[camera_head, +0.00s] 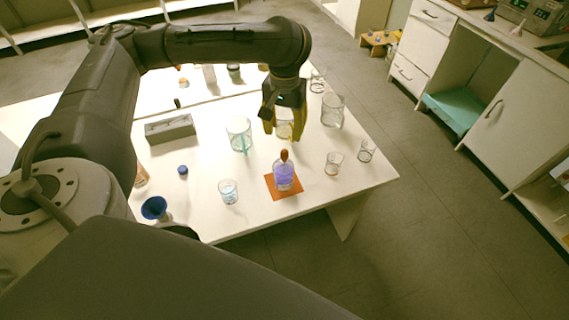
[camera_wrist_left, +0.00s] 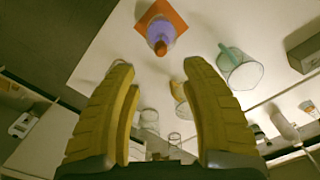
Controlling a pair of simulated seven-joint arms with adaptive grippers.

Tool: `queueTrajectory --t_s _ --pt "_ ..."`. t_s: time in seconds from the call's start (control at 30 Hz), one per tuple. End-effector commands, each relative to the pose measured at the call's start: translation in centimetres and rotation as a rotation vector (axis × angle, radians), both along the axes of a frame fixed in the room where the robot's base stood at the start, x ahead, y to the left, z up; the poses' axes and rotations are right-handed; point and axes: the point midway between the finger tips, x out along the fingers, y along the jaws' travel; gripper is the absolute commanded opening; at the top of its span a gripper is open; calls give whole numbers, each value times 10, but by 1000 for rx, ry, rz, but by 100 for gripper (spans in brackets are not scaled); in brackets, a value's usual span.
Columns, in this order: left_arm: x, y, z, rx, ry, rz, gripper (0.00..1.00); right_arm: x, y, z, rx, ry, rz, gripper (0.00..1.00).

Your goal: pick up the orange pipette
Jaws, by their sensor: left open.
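The orange pipette (camera_head: 284,156) stands upright in the neck of a purple bottle (camera_head: 284,178). The bottle sits on an orange square mat (camera_head: 270,186) near the table's front edge. In the left wrist view the pipette's bulb (camera_wrist_left: 161,47) shows from above, just beyond the fingertips, with the bottle (camera_wrist_left: 161,30) behind it. My left gripper (camera_head: 283,131) is open and empty, pointing down, behind and above the pipette in the head view. Its yellow fingers (camera_wrist_left: 160,70) are apart and do not touch the pipette. My right gripper is not in view.
A beaker with a teal strip (camera_head: 239,133) stands left of the gripper; a large beaker (camera_head: 332,111) stands right. Small glasses (camera_head: 333,163) are right of the mat, and another (camera_head: 229,191) is left. A grey box (camera_head: 170,129) and blue funnel (camera_head: 154,208) lie further left.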

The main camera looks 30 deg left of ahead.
Motion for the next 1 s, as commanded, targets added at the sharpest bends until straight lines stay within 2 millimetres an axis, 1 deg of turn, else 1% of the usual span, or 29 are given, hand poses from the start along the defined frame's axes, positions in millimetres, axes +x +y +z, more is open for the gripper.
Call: queueTrajectory --t_s 0.03,0.1,0.3,0.43,0.73,1.0 --pt "-1 0 -8 -1 4 0 46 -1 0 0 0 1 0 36" --pt "-1 0 -17 -1 4 1 46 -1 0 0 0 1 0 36" --pt "0 0 -37 -1 3 1 46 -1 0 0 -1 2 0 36" --pt "0 0 -44 -1 1 1 46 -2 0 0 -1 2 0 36" --pt "0 0 -53 0 1 0 46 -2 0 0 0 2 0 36" --pt "3 1 -78 -2 4 0 46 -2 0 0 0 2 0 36"
